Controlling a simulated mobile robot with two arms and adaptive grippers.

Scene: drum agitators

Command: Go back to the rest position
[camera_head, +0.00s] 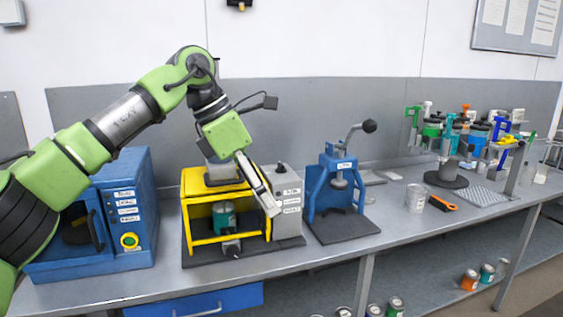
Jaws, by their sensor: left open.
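My left arm comes in from the left, with a green and dark wrist. My left gripper (272,210) hangs in front of the right side of the yellow-framed drum agitator (190,222). It points down and is open, with nothing seen between its fingers. A teal can (225,216) sits inside the yellow frame. A blue agitator (130,215) stands to the left, partly behind my arm. My right gripper is not in view.
A blue lever press (325,190) stands right of the yellow machine. A rack with colored dispensers (478,135) stands at the back right. Several cans (470,279) sit on the lower shelf.

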